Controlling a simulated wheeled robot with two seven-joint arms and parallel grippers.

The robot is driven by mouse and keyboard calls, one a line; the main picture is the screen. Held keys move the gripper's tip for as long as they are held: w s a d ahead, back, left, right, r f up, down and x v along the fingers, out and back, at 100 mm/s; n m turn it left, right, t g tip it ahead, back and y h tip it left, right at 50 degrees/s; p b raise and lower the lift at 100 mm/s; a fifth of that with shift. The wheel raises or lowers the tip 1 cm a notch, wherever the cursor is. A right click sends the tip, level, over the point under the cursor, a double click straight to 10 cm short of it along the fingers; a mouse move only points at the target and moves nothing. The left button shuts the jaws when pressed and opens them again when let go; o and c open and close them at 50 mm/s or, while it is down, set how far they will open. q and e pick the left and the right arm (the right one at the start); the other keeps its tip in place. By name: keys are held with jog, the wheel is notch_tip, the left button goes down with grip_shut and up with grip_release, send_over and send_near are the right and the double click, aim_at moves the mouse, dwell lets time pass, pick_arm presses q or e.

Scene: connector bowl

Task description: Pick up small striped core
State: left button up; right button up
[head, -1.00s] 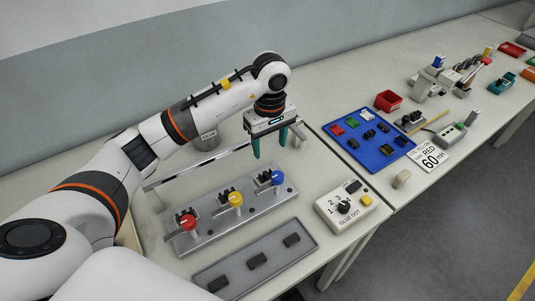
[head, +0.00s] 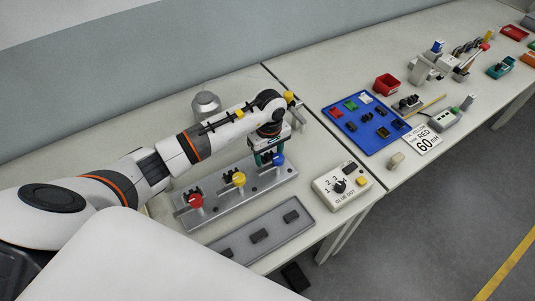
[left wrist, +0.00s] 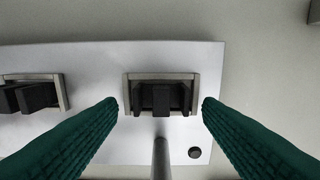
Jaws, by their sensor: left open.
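A metal plate (head: 262,187) bears three stations with a red knob (head: 196,201), a yellow knob (head: 239,179) and a blue knob (head: 278,160). In the left wrist view, a small black ridged core (left wrist: 162,98) sits in a metal bracket on the plate (left wrist: 100,58). Stripes on it cannot be made out. My left gripper (head: 266,158) is over the blue-knob station. Its green fingers are open, one on each side of the core (left wrist: 160,103), with gaps. Another black core (left wrist: 36,97) sits in a bracket to the left. My right gripper is not in view.
A grey tray (head: 276,226) with black pieces lies in front of the plate. A blue tray (head: 355,140) of small parts and a red bin (head: 387,84) are farther right.

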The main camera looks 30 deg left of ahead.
pick_arm(q)
jog(key=c, duration=1.1)
jog(key=shift+r, duration=0.1)
